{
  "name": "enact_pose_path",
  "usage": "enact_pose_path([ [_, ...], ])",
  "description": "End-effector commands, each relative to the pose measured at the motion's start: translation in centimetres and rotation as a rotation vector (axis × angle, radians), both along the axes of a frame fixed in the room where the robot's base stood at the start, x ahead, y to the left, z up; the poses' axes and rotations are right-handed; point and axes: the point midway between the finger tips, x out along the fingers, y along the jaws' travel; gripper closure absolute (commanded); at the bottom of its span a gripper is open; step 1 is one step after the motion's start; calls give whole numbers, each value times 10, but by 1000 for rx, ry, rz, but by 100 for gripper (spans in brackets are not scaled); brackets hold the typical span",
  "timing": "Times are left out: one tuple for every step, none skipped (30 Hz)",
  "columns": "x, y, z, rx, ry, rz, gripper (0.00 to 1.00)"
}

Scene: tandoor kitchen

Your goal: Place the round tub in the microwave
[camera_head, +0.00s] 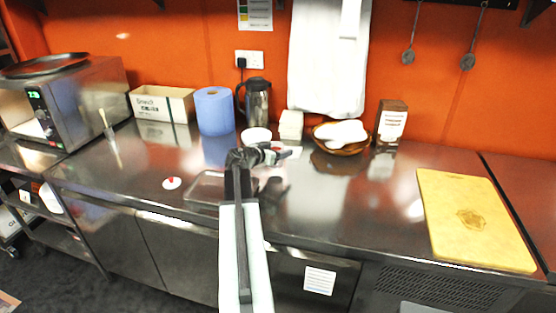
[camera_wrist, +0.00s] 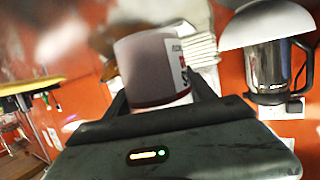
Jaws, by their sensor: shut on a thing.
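The round tub (camera_wrist: 154,68) is a pale cylinder with a white, red and dark label. In the wrist view, which is upside down, it sits between the fingers of my gripper (camera_wrist: 158,98). My gripper is shut on it. In the head view my gripper (camera_head: 268,154) is over the middle of the counter, and the tub is mostly hidden by it. The microwave (camera_head: 92,98) stands at the far left, its display lit green. Its front is seen at a steep angle, and I cannot tell how far its door is open.
A white bowl (camera_head: 256,134) and a steel jug (camera_head: 257,102) stand behind my gripper. A blue roll (camera_head: 214,112) and a cardboard box (camera_head: 150,102) stand toward the microwave. A clear tray (camera_head: 203,190) and a red-and-white round item (camera_head: 171,183) lie on the counter (camera_head: 130,170).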

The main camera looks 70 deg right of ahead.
Motion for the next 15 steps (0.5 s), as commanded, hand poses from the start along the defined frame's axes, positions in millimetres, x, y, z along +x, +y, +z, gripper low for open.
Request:
enact_pose_path([
  [1,-3,0,0,1,0,92],
  [1,-3,0,0,1,1,92],
  [1,-3,0,0,1,1,92],
  [1,-2,-1,0,1,1,92],
  [1,-2,-3,0,1,1,92],
  [0,-2,-8,0,1,0,92],
  [-1,-2,-13,0,1,0,92],
  [-2,-3,-18,0,1,-2,92],
  [-3,-3,-26,0,1,-3,92],
  [-3,-3,-32,0,0,-4,92],
  [-4,-3,-36,0,0,-4,92],
  [-4,-3,-40,-1,1,-4,92],
  [-3,-3,-40,-1,1,-4,92],
  [-3,-3,-39,-1,1,-3,92],
  [-2,-3,-37,0,0,-1,92],
])
